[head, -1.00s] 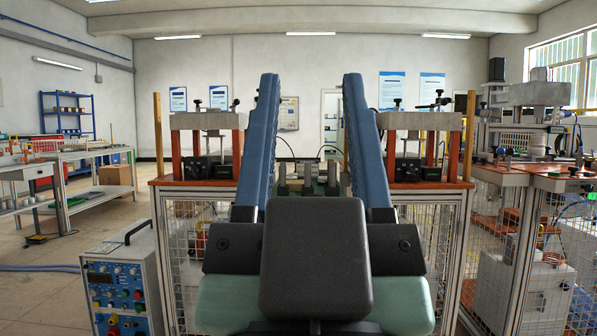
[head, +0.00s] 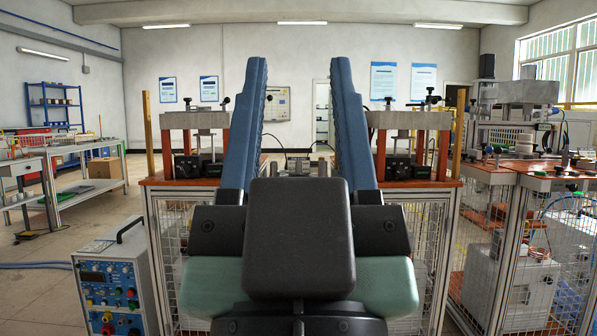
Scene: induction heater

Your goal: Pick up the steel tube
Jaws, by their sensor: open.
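My gripper (head: 298,66) fills the middle of the head view, seen from behind. Its two long blue fingers stand apart with an open gap between them, and nothing shows held in the gap. Small grey metal parts (head: 299,168) show low between the fingers, beyond the dark block of my gripper. I cannot tell whether one of them is the steel tube. The block and fingers hide much of the area there.
Workstations with orange tops and clamp presses stand left (head: 196,135) and right (head: 411,135) of my fingers, on mesh-sided frames. A control box (head: 107,285) stands on the floor at lower left. More equipment (head: 520,150) is at right. Open floor shows at left.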

